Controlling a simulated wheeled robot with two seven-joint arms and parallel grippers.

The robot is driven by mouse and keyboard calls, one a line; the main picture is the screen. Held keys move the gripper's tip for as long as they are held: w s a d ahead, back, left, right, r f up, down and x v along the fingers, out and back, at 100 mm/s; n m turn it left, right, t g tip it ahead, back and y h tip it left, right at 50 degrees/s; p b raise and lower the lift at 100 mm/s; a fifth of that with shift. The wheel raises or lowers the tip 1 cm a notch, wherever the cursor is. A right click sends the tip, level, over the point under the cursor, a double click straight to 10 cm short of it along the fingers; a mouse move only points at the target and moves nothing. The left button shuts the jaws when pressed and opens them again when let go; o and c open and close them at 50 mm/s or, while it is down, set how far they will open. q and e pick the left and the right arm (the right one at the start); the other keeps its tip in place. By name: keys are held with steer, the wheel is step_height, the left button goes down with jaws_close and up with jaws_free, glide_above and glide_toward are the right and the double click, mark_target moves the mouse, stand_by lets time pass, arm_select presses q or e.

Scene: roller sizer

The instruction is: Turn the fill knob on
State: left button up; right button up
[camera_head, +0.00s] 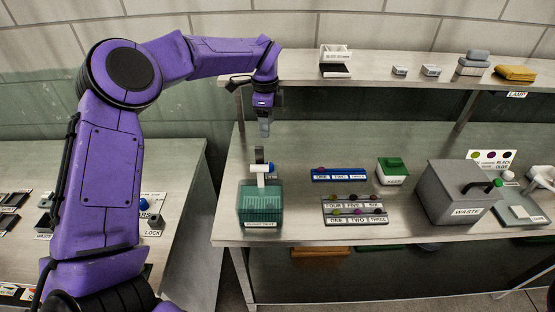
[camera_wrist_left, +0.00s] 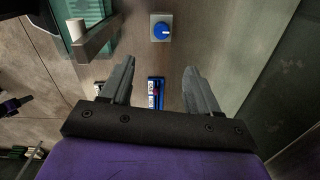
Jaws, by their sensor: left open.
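A blue round knob (camera_wrist_left: 161,31) with a white pointer mark sits on a small grey square base in the left wrist view. A blue knob also shows in the head view (camera_head: 271,168), just behind the teal box (camera_head: 260,207) and partly covered by a white part; its label cannot be read. My left gripper (camera_head: 264,130) hangs above the table behind the box, pointing down. In the left wrist view its two fingers (camera_wrist_left: 158,90) are apart and empty, with the knob ahead of them and not touched. My right gripper is not seen.
A blue tray (camera_head: 339,180) and a grey labelled rack (camera_head: 355,212) lie to the right of the box. A green-lidded box (camera_head: 392,170) and a grey WASTE bin (camera_head: 455,192) stand further right. A shelf (camera_head: 380,68) runs along the back.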

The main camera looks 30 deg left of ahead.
arm_select(q)
steer(key=b, duration=0.6)
glide_above(269, 163)
step_height(269, 163, down, 7)
steer(key=f+p, duration=0.1)
steer(key=f, duration=0.2)
steer(key=f+p, duration=0.1)
steer(key=f, duration=0.2)
steer(key=f+p, duration=0.1)
steer(key=f, duration=0.2)
steer(key=shift+s+d, duration=0.3)
steer(key=shift+s, duration=0.05)
steer(key=shift+f, duration=0.45)
steer(key=c, duration=1)
